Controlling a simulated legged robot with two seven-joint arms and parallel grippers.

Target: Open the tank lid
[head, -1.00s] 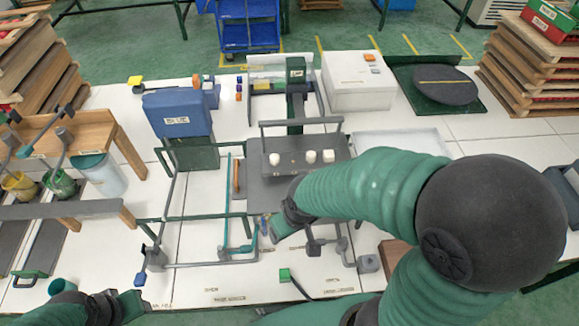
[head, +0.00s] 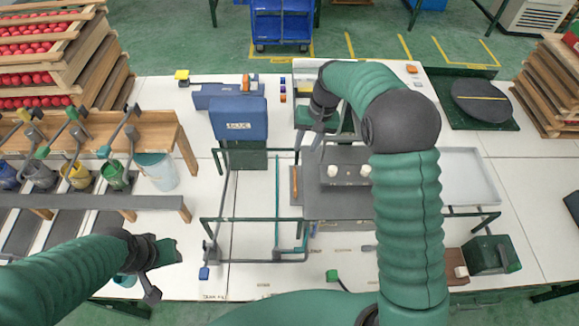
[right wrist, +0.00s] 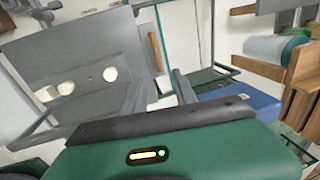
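The blue tank (head: 239,124) with a white "GLUE" label stands on a dark green stand, left of my right gripper. Its top looks closed; I cannot make out a lid seam. Blue surfaces, probably the tank (right wrist: 262,104), show at the right of the right wrist view. My right gripper (head: 313,146) hangs fingers down, right of the tank and apart from it. In its wrist view the two grey fingers (right wrist: 160,84) are spread with nothing between them. My left gripper (head: 168,276) is at the lower left, fingers apart and empty, far from the tank.
A grey plate (head: 345,187) bears white pieces; my right arm partly hides it. Green frames and grey rods stand before the tank. A wooden rack (head: 160,128) with buckets is at the left. A pale tray (head: 468,178) lies right. White table shows around the tank's left.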

